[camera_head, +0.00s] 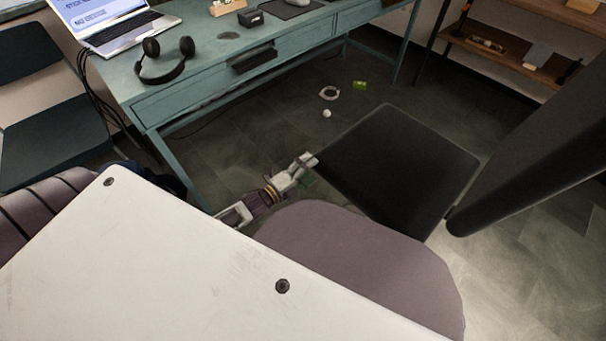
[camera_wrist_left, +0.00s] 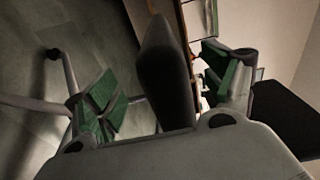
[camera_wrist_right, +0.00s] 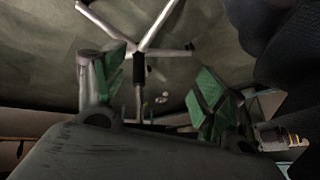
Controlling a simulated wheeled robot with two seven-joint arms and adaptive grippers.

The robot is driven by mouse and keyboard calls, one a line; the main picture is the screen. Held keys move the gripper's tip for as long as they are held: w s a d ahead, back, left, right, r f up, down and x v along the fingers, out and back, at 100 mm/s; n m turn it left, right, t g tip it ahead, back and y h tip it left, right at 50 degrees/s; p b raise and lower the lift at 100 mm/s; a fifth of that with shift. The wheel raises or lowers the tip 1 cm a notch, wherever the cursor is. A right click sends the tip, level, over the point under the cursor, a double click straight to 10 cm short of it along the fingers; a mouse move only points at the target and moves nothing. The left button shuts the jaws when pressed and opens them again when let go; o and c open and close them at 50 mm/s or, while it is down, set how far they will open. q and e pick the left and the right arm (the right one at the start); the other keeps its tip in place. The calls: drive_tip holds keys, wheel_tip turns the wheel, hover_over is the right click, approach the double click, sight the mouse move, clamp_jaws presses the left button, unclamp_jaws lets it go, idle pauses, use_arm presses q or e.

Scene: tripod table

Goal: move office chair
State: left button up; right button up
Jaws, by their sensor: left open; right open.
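The office chair has a black square seat (camera_head: 400,160) and a black backrest (camera_head: 550,140), right of centre in the head view. My left gripper (camera_head: 306,164) is at the seat's left edge. In the left wrist view the open left gripper (camera_wrist_left: 165,82) has the dark seat (camera_wrist_left: 163,70), seen edge-on, between its fingers; contact is unclear. The chair's backrest (camera_wrist_left: 285,118) shows at right there. My right gripper (camera_wrist_right: 162,75) is open in its wrist view, where the chair's star base (camera_wrist_right: 150,35) and column show beyond it. It is hidden in the head view.
A teal desk (camera_head: 205,90) stands behind, with a laptop (camera_head: 105,20) and headphones (camera_head: 165,60). Small items, including a white ball (camera_head: 326,113) and a green object (camera_head: 359,85), lie on the floor. A dark chair (camera_head: 50,135) is at left; a wooden shelf (camera_head: 500,52) is at the back right.

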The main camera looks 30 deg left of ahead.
sight(323, 159)
use_arm(q)
drive_tip(key=shift+b+x, duration=0.35)
drive_tip(key=shift+x, duration=0.85)
drive_tip(key=shift+w+d, duration=0.35)
drive_tip(key=shift+w, duration=0.3)
drive_tip(key=shift+b+x, duration=0.55)
drive_tip(key=shift+x, duration=0.3)
drive_tip(key=shift+w+d, duration=0.15)
drive_tip(key=shift+w, duration=0.25)
use_arm(e)
drive_tip(key=shift+a+f+t, duration=0.15)
drive_tip(key=shift+f+t, duration=0.05)
drive_tip(key=shift+f, duration=0.6)
drive_tip(key=shift+a+f+t, duration=0.1)
drive_tip(key=shift+f+t, duration=0.1)
drive_tip(key=shift+f, duration=0.55)
drive_tip(key=shift+w, duration=0.2)
use_arm(q)
drive_tip(key=shift+c, duration=0.7)
drive_tip(key=c, duration=1.7)
clamp_jaws()
